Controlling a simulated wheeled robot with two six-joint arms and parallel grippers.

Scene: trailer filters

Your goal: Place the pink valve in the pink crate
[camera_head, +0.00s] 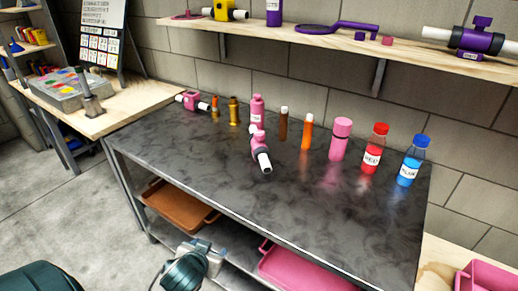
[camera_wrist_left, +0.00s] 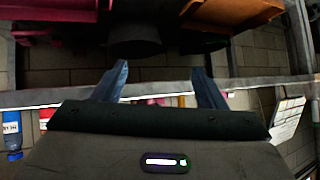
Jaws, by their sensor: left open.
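A pink valve (camera_head: 262,150) with white pipe ends lies on the dark tabletop, left of its middle. A second pink fitting (camera_head: 192,101) with a blocky body and black and white ends lies at the far left of the tabletop. A pink crate (camera_head: 487,276) is partly cut off at the lower right, on a wooden surface. My left gripper (camera_head: 212,258) is low in front of the table's front edge, well away from the valve. In the left wrist view its two blue-grey fingers (camera_wrist_left: 162,88) are apart with nothing between them. My right gripper is not seen.
The dark table (camera_head: 230,185) holds several bottles and tubes along its back. A pink tray (camera_head: 300,272) and a brown tray (camera_head: 180,205) sit on its lower shelf. A wall shelf (camera_head: 340,48) runs above. The tabletop's front half is clear.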

